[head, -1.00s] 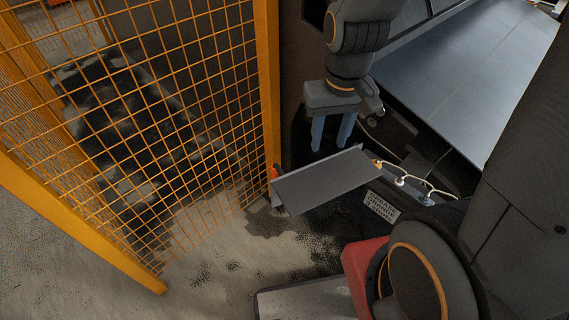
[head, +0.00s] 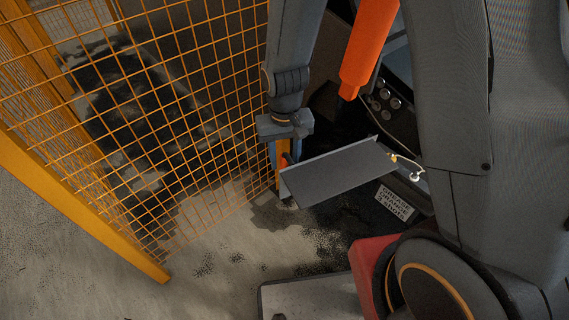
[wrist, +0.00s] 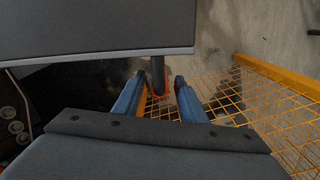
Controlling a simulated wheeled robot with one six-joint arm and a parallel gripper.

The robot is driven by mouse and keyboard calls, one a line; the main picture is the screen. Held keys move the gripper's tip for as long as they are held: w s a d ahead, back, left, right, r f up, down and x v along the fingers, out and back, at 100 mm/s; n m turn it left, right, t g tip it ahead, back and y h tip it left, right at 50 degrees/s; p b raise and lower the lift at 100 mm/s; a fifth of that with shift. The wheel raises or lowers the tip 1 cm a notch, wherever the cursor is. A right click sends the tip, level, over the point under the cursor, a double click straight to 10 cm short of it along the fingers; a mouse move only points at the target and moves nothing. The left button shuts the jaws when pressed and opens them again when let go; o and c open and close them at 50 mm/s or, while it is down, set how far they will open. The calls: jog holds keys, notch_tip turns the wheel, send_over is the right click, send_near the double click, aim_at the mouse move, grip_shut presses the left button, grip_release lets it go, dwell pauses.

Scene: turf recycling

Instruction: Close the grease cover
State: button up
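The grease cover (head: 340,174) is a flat dark grey panel standing out from the machine in the middle of the head view. A small red-orange piece (head: 284,160) shows at its left end. In the wrist view the cover (wrist: 90,28) fills the upper left. My gripper (head: 281,158) is at the cover's left end, fingers pointing down. In the wrist view its two blue fingers (wrist: 158,82) are apart, with a dark post (wrist: 158,72) with a red-orange end between or just beyond them. I cannot tell whether they touch it.
An orange mesh fence (head: 190,110) stands close on the left, behind my gripper. A white label (head: 394,203) and a cable (head: 410,168) are on the machine to the right. Round knobs (head: 384,98) sit behind the cover. An orange cylinder (head: 368,50) hangs above. Stained floor lies in front.

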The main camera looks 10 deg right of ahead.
aim_at(285, 165)
jog(key=shift+f, duration=1.5)
grip_shut()
